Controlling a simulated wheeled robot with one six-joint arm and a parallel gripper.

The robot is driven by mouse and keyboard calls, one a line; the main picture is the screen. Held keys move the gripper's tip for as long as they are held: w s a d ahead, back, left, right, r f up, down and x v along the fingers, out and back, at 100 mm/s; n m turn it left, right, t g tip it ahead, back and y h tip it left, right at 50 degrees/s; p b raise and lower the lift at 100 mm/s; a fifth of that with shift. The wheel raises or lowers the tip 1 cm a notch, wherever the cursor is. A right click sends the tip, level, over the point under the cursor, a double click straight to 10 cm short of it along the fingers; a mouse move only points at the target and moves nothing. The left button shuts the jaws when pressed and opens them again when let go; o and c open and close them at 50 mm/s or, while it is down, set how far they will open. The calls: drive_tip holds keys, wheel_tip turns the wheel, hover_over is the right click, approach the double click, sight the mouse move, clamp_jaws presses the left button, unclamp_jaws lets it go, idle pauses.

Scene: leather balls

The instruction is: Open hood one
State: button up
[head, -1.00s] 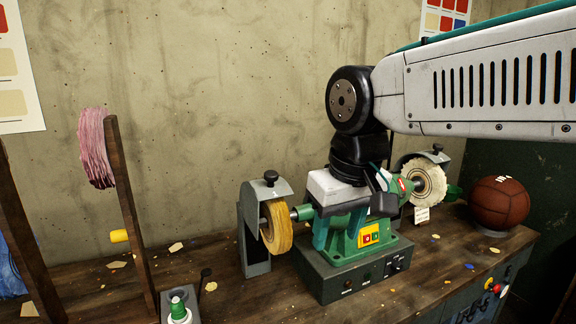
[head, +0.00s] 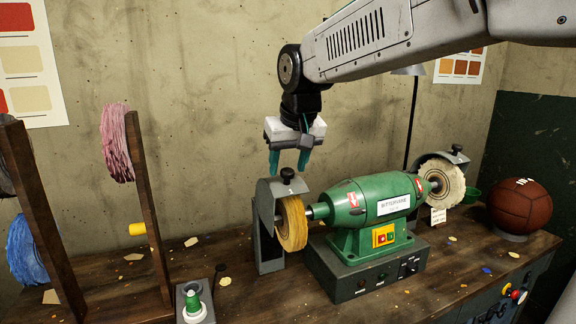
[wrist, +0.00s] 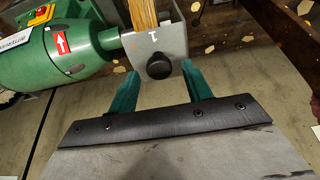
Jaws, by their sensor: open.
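Hood one (head: 277,190) is a grey metal guard over the yellow wheel (head: 292,224) on the left end of the green grinder (head: 368,212). A black knob (head: 287,174) stands on its top, and the wheel shows below its edge. In the wrist view my gripper (wrist: 160,80) is empty. I cannot tell whether the fingers flank the knob.
A second hood (head: 440,158) covers the white wheel (head: 443,186) at the right. A brown ball (head: 520,206) sits on the bench's right end. Leather scraps litter the bench.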

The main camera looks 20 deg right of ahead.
drive_tip(key=shift+w+f, duration=0.15)
drive_tip(key=shift+f, duration=0.2)
